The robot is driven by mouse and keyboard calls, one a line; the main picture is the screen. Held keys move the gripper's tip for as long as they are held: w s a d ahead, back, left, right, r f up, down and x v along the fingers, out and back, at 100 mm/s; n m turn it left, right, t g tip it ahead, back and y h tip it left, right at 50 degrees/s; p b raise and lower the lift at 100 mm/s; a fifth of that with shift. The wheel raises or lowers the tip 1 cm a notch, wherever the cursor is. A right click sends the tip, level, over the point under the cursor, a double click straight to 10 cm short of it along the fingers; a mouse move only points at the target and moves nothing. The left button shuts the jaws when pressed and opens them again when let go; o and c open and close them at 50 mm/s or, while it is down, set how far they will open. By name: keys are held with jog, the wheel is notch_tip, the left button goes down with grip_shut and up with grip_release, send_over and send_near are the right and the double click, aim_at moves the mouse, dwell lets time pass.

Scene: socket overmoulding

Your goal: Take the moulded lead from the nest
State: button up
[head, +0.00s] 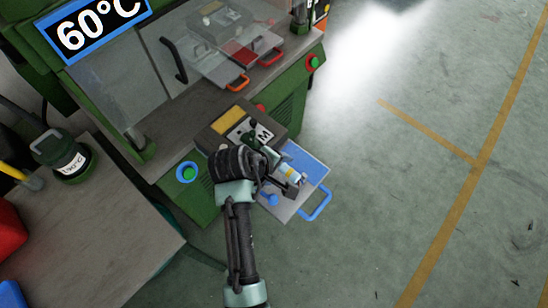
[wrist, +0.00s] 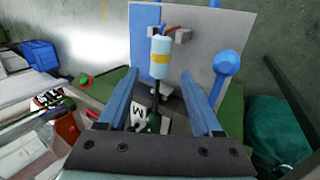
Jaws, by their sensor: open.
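The moulded lead (wrist: 160,58), a pale blue and white cylinder with a yellow band, has orange-brown wires at its top end and a dark cable below. In the wrist view it stands out between the two fingers of my gripper (wrist: 162,78), with a gap on both sides. My gripper is open. In the head view my gripper (head: 287,176) is over the grey plate (head: 284,211) with the blue handle, and the lead (head: 291,171) shows partly behind it. The nest's contact with the lead is hidden.
A blue knob (wrist: 226,64) stands on the plate close to the right finger. The green machine (head: 290,103) holds a clear guard and trays with red and orange handles. A wooden bench (head: 90,235) is at left; open floor (head: 400,190) lies to the right.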

aim_at(284, 169)
jog(key=shift+x, duration=1.55)
jog(key=shift+d+r, duration=0.1)
grip_shut()
